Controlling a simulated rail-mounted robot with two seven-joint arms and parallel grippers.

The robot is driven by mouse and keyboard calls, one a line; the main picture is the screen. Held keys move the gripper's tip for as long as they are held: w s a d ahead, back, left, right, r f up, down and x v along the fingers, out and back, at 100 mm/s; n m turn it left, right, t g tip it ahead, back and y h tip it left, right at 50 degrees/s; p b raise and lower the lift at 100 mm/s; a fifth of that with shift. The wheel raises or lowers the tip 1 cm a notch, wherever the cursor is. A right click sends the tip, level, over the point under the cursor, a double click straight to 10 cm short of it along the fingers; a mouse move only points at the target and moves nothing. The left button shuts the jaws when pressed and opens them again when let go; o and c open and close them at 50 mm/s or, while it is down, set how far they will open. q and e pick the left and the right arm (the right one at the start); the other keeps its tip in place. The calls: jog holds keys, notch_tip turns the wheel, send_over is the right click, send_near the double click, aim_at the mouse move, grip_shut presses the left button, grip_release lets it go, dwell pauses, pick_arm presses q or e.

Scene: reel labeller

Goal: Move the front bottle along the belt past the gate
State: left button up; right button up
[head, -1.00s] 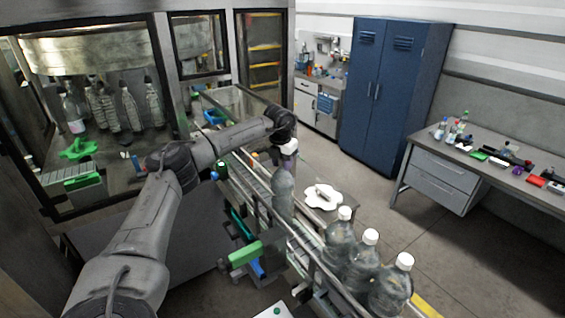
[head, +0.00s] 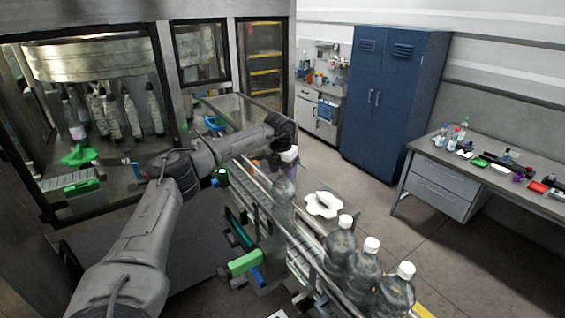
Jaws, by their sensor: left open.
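A clear bottle (head: 283,205), the front one, stands upright on the belt (head: 262,200), apart from the other bottles. My left gripper (head: 289,170) is at the top of this bottle, at the end of the arm coming in from the left. It is open; its fingers are small and partly hidden, so I cannot tell whether they touch the bottle. Three white-capped bottles (head: 362,270) stand in a row on the near part of the belt. I cannot make out the gate clearly. My right gripper is out of view.
A white star-shaped wheel (head: 322,204) lies right of the belt. A green block (head: 244,262) sits at the belt's left side. A glass-fronted machine (head: 95,120) stands left. A blue cabinet (head: 385,105) and a workbench (head: 480,160) stand right, beyond open floor.

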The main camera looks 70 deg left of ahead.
pick_arm(q)
notch_tip(320, 180, up, 14)
jog(key=s+d, duration=0.1)
jog(key=shift+s+f, duration=0.15)
jog(key=shift+f, duration=0.05)
dwell(0.3)
